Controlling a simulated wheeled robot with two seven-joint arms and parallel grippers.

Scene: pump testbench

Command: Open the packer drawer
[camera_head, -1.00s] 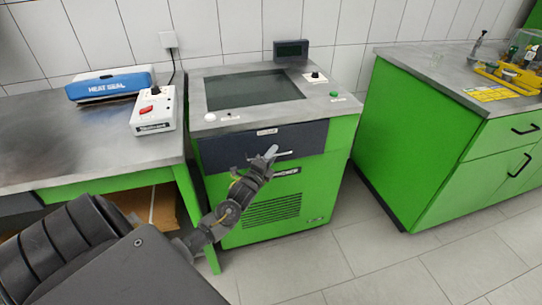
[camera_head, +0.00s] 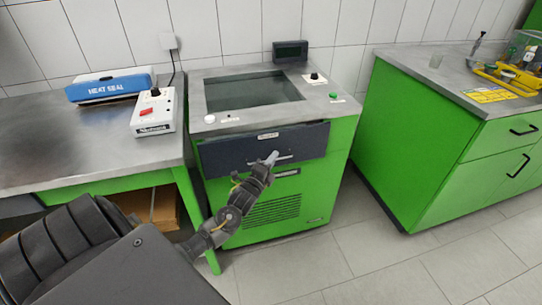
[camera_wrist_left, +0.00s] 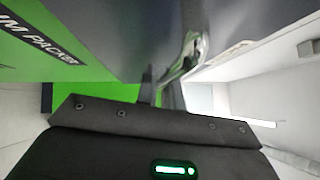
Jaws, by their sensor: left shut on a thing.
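The packer (camera_head: 262,196) is a green cabinet with a grey metal top and a dark sunken window. Its dark drawer (camera_head: 225,153) at the top of the front stands slightly out from the body, with a thin gap along its upper edge. My left gripper (camera_head: 271,159) is at the drawer's front and shut on its metal bar handle (camera_head: 290,157). In the left wrist view the handle (camera_wrist_left: 192,50) runs up from between the fingers, beside the drawer's front. My right gripper is not in view.
A bench on the left holds a blue heat sealer (camera_head: 110,87) and a white control box (camera_head: 153,111). A green cabinet (camera_head: 420,140) with drawers stands to the right. The tiled floor (camera_head: 350,245) before the packer is clear.

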